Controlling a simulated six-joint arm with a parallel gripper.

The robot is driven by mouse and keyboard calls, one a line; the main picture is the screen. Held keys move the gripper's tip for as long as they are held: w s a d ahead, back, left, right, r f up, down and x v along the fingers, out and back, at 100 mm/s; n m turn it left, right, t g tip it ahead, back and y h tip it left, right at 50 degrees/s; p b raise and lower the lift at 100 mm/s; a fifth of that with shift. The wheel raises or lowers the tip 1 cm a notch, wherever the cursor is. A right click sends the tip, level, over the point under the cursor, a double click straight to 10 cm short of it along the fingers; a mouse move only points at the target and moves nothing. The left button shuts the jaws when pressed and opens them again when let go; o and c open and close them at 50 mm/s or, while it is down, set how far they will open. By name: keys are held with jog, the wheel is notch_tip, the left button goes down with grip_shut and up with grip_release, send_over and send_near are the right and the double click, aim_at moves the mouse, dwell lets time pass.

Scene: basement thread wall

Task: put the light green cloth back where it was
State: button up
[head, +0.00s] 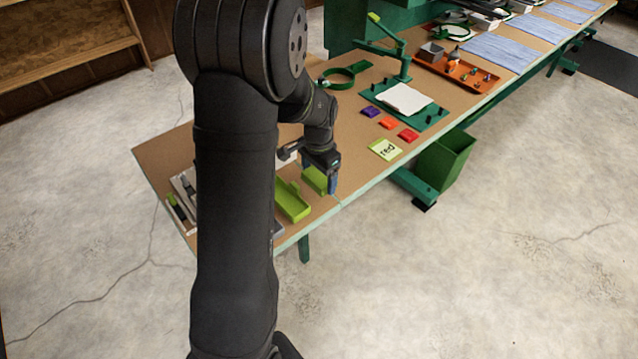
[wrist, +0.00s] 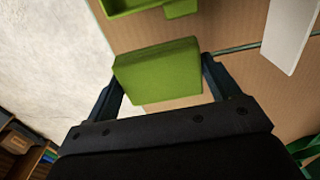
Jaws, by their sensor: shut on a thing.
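The light green cloth (head: 314,180) is a thick folded block between the fingers of my gripper (head: 320,181). In the wrist view the cloth (wrist: 158,68) spans the gap between both fingers of my gripper (wrist: 162,88), which is shut on it. A lime green open tray (head: 292,202) lies on the bench just left of and nearer than the cloth. Part of that tray (wrist: 128,6) shows at the top of the wrist view. Purple (head: 370,112), orange (head: 388,123) and red (head: 408,135) folded pieces lie in a row farther along the bench.
A pale green card reading "red" (head: 386,150) lies near the bench's front edge. A green board with white cloth (head: 407,98), a hoop stand (head: 340,76) and an orange tray (head: 455,72) are beyond. A green bin (head: 446,160) stands below the edge. My arm hides part of the bench.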

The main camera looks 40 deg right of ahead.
aim_at(319, 184)
jog(key=shift+f, duration=1.8)
jog(key=shift+f, duration=0.1)
jog(key=o, duration=0.9)
notch_tip(319, 184, up, 12)
jog(key=shift+r, duration=0.15)
